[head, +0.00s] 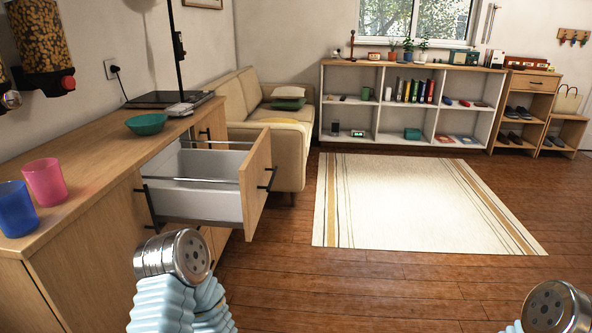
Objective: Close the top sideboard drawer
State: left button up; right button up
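The wooden sideboard (97,205) runs along the left wall. Its top drawer (205,202) is pulled well out toward the right, with grey inner sides and a wooden front (257,185) that has a dark bar handle (267,179). The part of the drawer's inside that I can see looks empty. A link of my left arm is at the bottom, in front of and below the drawer, apart from it in the picture. A link of my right arm is at the bottom right corner. Neither gripper's fingers show.
A pink cup (45,181), a blue cup (17,209) and a green bowl (147,123) stand on the sideboard top. A beige sofa (270,115) is behind the drawer. A rug (410,200) and open wooden floor lie to the right.

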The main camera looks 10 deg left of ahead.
aim_at(228, 189)
jog(key=l+u, duration=0.2)
jog(key=u, duration=0.55)
jog(key=k+j, duration=0.05)
